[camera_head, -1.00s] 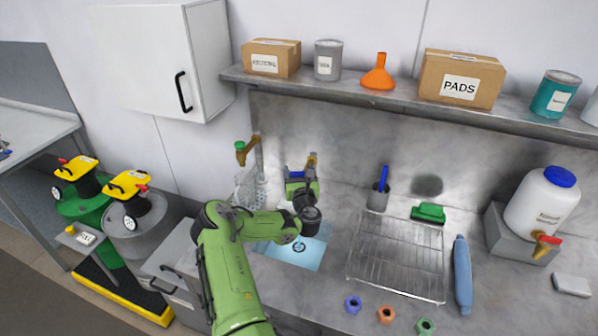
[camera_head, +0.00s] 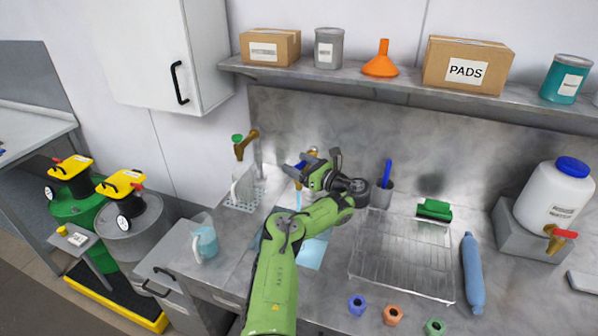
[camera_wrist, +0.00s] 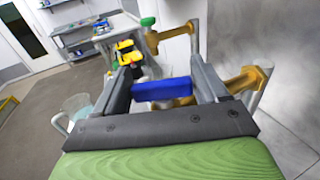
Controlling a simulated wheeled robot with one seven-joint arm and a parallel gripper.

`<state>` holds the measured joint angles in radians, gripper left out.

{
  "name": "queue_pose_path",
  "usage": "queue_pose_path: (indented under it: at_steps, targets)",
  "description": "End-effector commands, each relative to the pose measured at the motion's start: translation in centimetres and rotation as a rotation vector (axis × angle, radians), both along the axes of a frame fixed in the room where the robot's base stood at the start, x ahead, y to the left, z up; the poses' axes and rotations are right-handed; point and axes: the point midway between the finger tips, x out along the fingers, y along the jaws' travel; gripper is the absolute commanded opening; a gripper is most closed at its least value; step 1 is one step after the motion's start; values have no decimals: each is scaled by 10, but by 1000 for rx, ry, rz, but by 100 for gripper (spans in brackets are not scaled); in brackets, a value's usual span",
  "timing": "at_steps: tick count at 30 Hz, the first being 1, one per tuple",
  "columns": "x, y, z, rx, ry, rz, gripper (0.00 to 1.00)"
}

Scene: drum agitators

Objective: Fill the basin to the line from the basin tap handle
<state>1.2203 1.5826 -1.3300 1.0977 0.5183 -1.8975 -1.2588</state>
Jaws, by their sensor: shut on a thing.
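My gripper (camera_wrist: 160,88) is shut on the blue basin tap handle (camera_wrist: 162,89), which lies crosswise between the fingers in the wrist view. The brass tap body (camera_wrist: 248,80) is behind and right of it. In the head view my gripper (camera_head: 302,166) is at the tap near the back wall, partly hidden by my wrist. A thin pale-blue stream (camera_head: 298,197) hangs below the tap. The basin (camera_head: 312,252) shows as a light-blue patch under my forearm, which covers much of it. I cannot make out the line or the water level.
A jug of blue liquid (camera_head: 204,243) stands left of the basin. Another brass tap with a green handle (camera_head: 240,145) rises at the back left. A loaded shelf (camera_head: 400,92) runs above.

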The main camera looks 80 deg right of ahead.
Motion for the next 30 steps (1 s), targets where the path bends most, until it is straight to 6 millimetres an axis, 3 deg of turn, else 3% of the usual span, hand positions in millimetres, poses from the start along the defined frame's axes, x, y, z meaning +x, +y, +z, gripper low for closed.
queue_pose_path:
  at_steps: [18,19,22,30]
  targets:
    - [0,0,2,-1,-2,41,42]
    - [0,0,2,-1,-2,41,76]
    - [0,0,1,0,-1,41,91]
    - [0,0,1,0,-1,40,94]
